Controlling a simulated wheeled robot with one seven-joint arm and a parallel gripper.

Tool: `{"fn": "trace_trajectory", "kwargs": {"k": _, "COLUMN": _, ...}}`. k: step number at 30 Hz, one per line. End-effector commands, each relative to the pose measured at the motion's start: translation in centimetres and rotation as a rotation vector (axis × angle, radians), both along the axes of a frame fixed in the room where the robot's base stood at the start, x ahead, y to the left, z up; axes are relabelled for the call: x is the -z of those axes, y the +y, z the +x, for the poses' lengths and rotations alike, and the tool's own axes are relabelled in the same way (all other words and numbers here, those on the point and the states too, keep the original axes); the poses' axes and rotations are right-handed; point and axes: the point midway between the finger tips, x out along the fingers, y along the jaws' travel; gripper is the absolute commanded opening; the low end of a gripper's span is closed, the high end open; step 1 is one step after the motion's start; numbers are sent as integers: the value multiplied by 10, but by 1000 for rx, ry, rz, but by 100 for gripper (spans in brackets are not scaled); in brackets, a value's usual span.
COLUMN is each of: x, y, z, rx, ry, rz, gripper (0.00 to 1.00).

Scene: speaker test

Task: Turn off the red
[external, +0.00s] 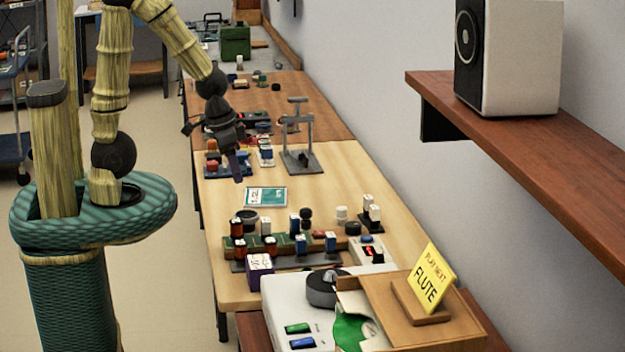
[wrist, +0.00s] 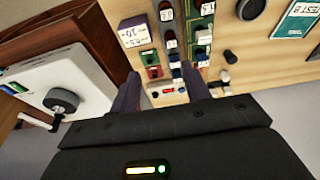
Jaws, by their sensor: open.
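My gripper (external: 237,176) hangs open and empty over the wooden bench, pointing down. In the wrist view its two dark fingers (wrist: 162,74) are apart with nothing gripped between them. Beyond them is a long rail of switch-like blocks (wrist: 171,40); it also shows in the external view (external: 290,246). A small red block (wrist: 153,72) sits on it near the left finger. A white box with a lit red display (external: 372,254) stands at the rail's right end; the red display (wrist: 168,91) shows between the fingers. Which red thing is meant cannot be told.
A white box with a dark knob (external: 323,288) stands at the near end, beside a wooden stand with a yellow FLUTE card (external: 431,278). A grey stand (external: 300,150) rises farther back. A speaker (external: 510,55) sits on the wall shelf. A teal card (external: 266,197) lies flat.

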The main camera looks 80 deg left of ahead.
Motion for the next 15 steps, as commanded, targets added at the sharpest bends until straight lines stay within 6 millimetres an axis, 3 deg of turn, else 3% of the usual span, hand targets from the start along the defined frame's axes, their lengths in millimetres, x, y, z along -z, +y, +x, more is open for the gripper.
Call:
{"fn": "trace_trajectory", "kwargs": {"k": 1, "x": 0, "y": 0, "z": 0, "rx": -1, "ry": 0, "rz": 0, "gripper": 38}}
{"fn": "trace_trajectory", "kwargs": {"k": 7, "x": 1, "y": 3, "z": 15, "rx": -68, "ry": 15, "rz": -14, "gripper": 0}}
{"fn": "trace_trajectory", "kwargs": {"k": 15, "x": 8, "y": 20, "z": 76, "rx": -384, "ry": 88, "rz": -66, "gripper": 0}}
